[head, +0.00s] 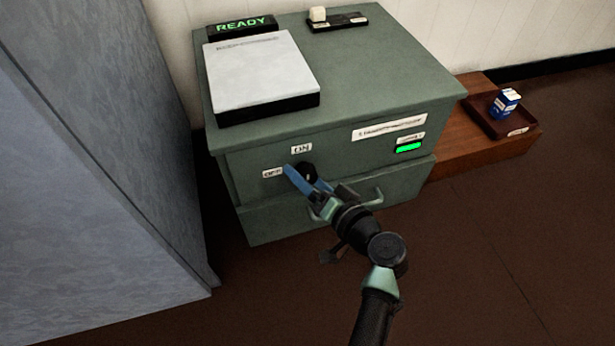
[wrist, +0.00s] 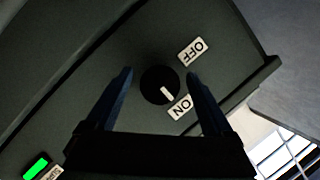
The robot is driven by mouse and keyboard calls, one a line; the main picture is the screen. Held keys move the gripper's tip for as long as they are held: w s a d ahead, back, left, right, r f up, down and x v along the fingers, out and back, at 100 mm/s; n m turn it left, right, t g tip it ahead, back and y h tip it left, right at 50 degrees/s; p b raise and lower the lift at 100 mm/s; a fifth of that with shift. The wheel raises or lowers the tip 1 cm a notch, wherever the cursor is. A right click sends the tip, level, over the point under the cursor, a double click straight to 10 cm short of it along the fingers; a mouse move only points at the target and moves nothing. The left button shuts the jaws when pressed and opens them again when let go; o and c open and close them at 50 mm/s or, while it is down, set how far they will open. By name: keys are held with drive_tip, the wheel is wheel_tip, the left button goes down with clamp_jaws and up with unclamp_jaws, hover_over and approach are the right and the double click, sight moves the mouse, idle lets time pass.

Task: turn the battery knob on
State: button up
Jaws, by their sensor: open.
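The battery knob (wrist: 153,80) is a round black knob on the front of the green cabinet (head: 250,170). Its white pointer mark is turned toward the ON label (wrist: 181,107), away from the OFF label (wrist: 193,51). In the head view the knob (head: 309,171) shows partly behind my fingers, with the ON label (head: 301,148) above and the OFF label (head: 272,173) to its left. My gripper (wrist: 160,73) is open, with one blue finger on each side of the knob and visible gaps between. It also shows in the head view (head: 305,177).
A green light (head: 408,148) glows on the cabinet front, and a READY sign (head: 243,27) is lit on top. A drawer handle (head: 372,198) is just below my gripper. A tall grey cabinet (head: 90,170) stands close on the left.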

drive_tip(key=p+v, duration=0.6)
drive_tip(key=v, duration=0.7)
drive_tip(key=shift+a, duration=0.1)
